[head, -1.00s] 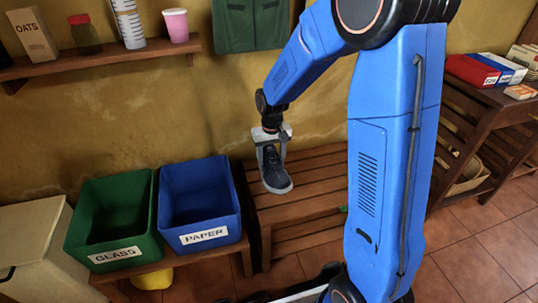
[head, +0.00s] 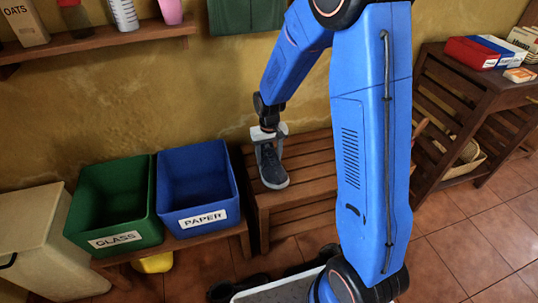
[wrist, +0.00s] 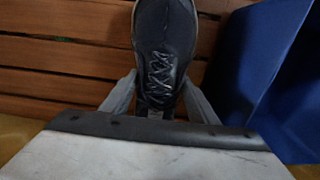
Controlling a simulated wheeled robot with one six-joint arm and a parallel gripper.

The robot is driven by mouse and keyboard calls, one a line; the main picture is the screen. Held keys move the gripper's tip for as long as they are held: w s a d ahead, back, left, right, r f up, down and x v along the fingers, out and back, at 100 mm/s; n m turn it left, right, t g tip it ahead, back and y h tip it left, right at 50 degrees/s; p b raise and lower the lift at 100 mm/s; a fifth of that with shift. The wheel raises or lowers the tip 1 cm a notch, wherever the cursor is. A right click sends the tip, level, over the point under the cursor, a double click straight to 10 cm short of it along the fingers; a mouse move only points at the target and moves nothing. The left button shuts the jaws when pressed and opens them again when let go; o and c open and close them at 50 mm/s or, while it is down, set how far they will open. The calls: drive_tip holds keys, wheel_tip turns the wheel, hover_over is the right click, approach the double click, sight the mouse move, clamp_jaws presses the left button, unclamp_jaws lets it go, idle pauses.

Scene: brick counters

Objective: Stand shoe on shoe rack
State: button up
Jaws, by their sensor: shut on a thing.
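A dark shoe with a grey sole (head: 273,168) is at the left end of the slatted wooden rack (head: 306,163), seen in the head view. My gripper (head: 269,146) is shut on the shoe from above, a finger on each side. In the wrist view the laced dark shoe (wrist: 163,45) lies between the two grey fingers (wrist: 160,95), with rack slats (wrist: 65,52) beneath and around it. The shoe looks about level, sole down. I cannot tell whether the sole touches the slats.
A blue PAPER bin (head: 197,188) stands just left of the rack, and a green GLASS bin (head: 113,203) beyond it. A shelf with jars and cups (head: 100,40) is on the wall above. A wooden stand with boxes (head: 480,90) is at the right. The rack's top right of the shoe looks clear.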

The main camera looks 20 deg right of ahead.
drive_tip(key=shift+f, duration=0.5)
idle(0.5)
drive_tip(key=o, duration=1.3)
